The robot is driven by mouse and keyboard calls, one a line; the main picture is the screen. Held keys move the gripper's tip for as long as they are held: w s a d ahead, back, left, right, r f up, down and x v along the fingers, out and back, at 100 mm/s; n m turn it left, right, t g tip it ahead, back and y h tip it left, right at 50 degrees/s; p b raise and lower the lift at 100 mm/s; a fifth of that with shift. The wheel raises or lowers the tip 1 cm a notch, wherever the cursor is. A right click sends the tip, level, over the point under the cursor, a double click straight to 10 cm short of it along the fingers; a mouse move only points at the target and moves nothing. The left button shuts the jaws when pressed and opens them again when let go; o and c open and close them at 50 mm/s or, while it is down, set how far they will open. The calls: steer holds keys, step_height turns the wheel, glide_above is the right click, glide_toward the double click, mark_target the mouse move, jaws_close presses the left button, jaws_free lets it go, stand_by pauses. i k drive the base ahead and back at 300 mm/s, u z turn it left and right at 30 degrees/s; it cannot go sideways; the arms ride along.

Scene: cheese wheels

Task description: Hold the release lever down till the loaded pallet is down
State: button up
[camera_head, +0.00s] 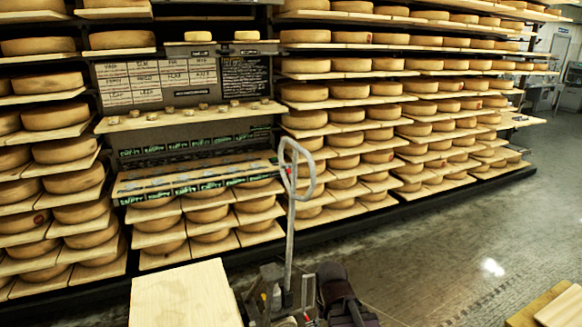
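A grey pallet-truck handle (290,225) stands upright in the middle, with a loop grip (316,178) at its top. A small reddish part (286,171) shows inside the loop; I cannot tell whether it is the release lever or whether it is pressed. The handle's foot meets a cluttered metal base (285,308) at the bottom edge. A pale, flat-topped block (185,296) lies left of the base, perhaps part of the load; the pallet and its height above the floor are hidden. I cannot make out my gripper, and nothing visibly touches the loop.
Shelves of cheese wheels (350,115) fill the back wall. A board with sheets (160,82) hangs over a small shelf (190,115). A dark rounded shape (340,292) is right of the base. Open floor (450,240) lies right; pale boards (550,308) occupy the lower right corner.

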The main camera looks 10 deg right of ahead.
mark_target(287, 166)
steer(key=z, duration=0.05)
steer(key=i, duration=0.95)
steer(key=u, duration=0.05)
steer(key=k, duration=0.65)
steer(key=u, duration=0.3)
steer(key=i, duration=1.25)
steer(key=z, duration=0.35)
